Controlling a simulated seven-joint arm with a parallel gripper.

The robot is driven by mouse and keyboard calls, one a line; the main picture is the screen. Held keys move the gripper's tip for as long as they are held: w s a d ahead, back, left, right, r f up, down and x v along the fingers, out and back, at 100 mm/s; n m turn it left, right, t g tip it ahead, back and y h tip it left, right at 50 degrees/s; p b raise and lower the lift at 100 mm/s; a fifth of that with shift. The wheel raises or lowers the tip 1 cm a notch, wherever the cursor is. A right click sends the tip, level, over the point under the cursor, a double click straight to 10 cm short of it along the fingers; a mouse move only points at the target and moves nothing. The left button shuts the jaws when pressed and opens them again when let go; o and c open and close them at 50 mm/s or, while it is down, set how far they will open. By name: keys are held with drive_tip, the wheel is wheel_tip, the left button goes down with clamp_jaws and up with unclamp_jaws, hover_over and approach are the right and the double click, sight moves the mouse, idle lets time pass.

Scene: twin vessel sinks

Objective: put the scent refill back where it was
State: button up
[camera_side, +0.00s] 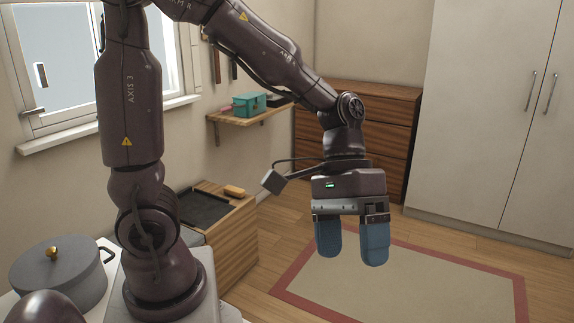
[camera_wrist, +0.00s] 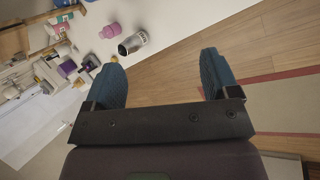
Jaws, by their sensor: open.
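My gripper (camera_side: 350,256) hangs above the wooden floor and rug in the side view, its two blue fingers apart with nothing between them. In the wrist view my gripper (camera_wrist: 160,64) is also open and empty. I cannot tell which thing is the scent refill. Several small items are on a white surface at the upper left of the wrist view, including a pink bottle (camera_wrist: 110,31), a dark and silver container (camera_wrist: 133,43) and a purple item (camera_wrist: 67,68). They are apart from the fingers, though the left finger hides part of that area.
In the side view a grey lidded pot (camera_side: 58,281) stands at lower left. A wall shelf (camera_side: 236,119) holds a teal box (camera_side: 249,103). A wooden cabinet (camera_side: 232,243) stands behind my arm. The rug (camera_side: 420,285) area is clear.

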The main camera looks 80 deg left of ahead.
drive_tip(key=s+a+r+m+t+y, duration=0.3)
drive_tip(key=s+a+r+t+y, duration=0.3)
drive_tip(key=a, duration=0.3)
drive_tip(key=shift+a+r+t, duration=0.3)
drive_tip(key=shift+a+r, duration=0.1)
drive_tip(key=shift+r, duration=0.5)
